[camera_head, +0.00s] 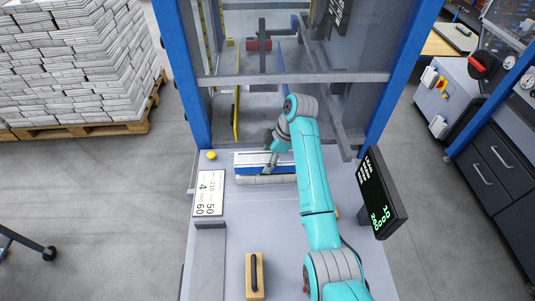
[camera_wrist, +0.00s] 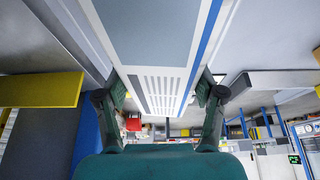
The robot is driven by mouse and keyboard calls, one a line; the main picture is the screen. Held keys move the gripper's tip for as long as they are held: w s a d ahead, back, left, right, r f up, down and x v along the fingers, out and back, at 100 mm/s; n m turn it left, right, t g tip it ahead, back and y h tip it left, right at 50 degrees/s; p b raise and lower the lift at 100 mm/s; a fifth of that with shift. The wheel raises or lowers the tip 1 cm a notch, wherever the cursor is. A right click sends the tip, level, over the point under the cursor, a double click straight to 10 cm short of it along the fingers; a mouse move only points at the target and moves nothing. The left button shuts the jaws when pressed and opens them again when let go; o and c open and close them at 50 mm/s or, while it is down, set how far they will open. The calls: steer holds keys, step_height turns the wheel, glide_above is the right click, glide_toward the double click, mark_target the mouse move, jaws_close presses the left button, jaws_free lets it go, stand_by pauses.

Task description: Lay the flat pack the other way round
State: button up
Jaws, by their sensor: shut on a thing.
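The flat pack (camera_wrist: 165,35) fills the upper middle of the wrist view. It has a grey panel, a white end with rows of slots or printed lines and a blue stripe along its right edge. My gripper (camera_wrist: 160,98) has its two dark fingers on either side of the pack's near end and is shut on it. In the head view my gripper (camera_head: 272,160) is at the far part of the grey table, at a white and blue pack (camera_head: 248,158). My gripper and arm hide its right part. I cannot tell whether it touches the table.
A whitish roll-like bundle (camera_head: 265,179) lies just in front of the pack. A white number card (camera_head: 209,193) is at left, a wooden block with a dark handle (camera_head: 255,275) in front and a black display (camera_head: 382,193) at right. Blue posts (camera_head: 188,75) flank the machine opening.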

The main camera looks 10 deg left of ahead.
steer(key=shift+f, duration=0.3)
steer(key=shift+f, duration=0.45)
stand_by(0.4)
steer(key=o, duration=1.6)
steer(key=shift+r, duration=0.1)
steer(key=v, duration=0.7)
steer(key=shift+r, duration=0.15)
